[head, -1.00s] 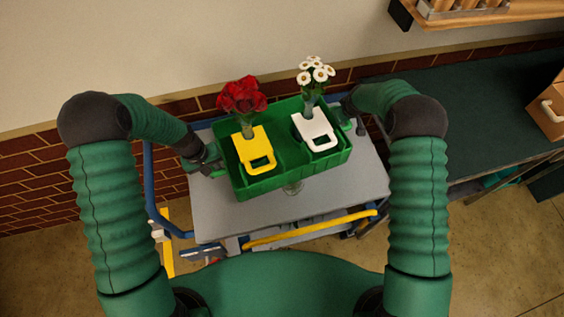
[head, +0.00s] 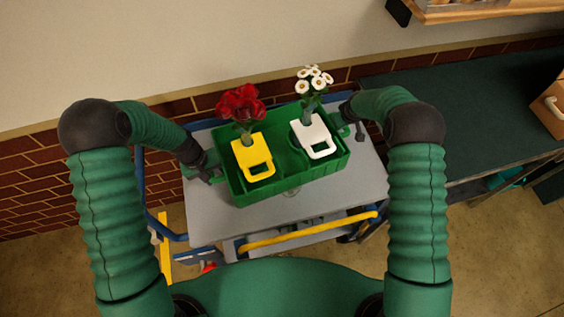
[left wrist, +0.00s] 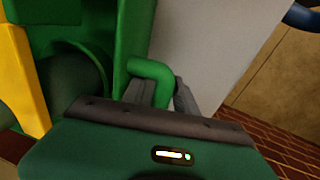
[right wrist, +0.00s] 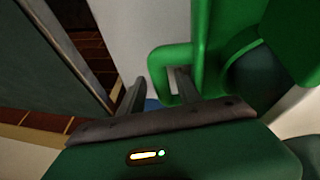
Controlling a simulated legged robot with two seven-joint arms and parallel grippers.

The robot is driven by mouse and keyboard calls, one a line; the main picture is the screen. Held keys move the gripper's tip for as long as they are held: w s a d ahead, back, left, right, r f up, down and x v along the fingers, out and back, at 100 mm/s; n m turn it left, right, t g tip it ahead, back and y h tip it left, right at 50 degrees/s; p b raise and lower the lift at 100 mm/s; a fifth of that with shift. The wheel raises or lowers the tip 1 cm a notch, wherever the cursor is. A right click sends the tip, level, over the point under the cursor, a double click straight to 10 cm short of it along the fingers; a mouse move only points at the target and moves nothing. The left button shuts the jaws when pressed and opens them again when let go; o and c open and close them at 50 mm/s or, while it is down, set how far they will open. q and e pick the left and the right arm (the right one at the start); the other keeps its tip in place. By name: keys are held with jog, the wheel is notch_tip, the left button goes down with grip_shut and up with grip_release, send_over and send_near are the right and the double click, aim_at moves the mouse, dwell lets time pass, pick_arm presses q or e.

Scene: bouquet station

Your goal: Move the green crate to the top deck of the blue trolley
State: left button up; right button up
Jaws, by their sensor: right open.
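The green crate (head: 300,178) sits on the grey top deck of the blue trolley (head: 345,190), and looks level. It holds a yellow carrier (head: 250,150) with red flowers (head: 241,103) and a white carrier (head: 316,130) with white daisies (head: 314,80). My left gripper (head: 213,175) is at the crate's left handle; the left wrist view shows its open fingers either side of the handle bar (left wrist: 150,68). My right gripper (head: 353,128) is at the right handle; the right wrist view shows its fingers apart, with the handle bar (right wrist: 157,70) between them.
A dark green counter (head: 470,110) stands to the right, with a wooden box (head: 550,105) on it. A wooden shelf (head: 470,14) hangs at the upper right. A brick and plaster wall is behind. The yellow trolley bar (head: 305,230) is in front.

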jog(key=shift+a, duration=0.2)
pick_arm(q)
jog(key=r, duration=0.4)
jog(key=a+r, duration=0.1)
jog(key=r, duration=0.1)
jog(key=shift+s+r, duration=0.1)
jog(key=shift+r, duration=0.25)
jog(key=shift+a+r, duration=0.15)
jog(key=shift+r, duration=0.2)
jog(key=shift+s+r, duration=0.1)
jog(key=shift+r, duration=0.05)
pick_arm(e)
jog(key=shift+r, duration=0.2)
pick_arm(q)
jog(key=shift+s+a, duration=0.1)
pick_arm(e)
jog(key=v, duration=1)
jog(key=shift+s+r, duration=0.25)
jog(key=shift+r, duration=0.05)
jog(key=shift+s+r, duration=0.15)
jog(key=shift+r, duration=0.2)
jog(key=shift+d, duration=0.1)
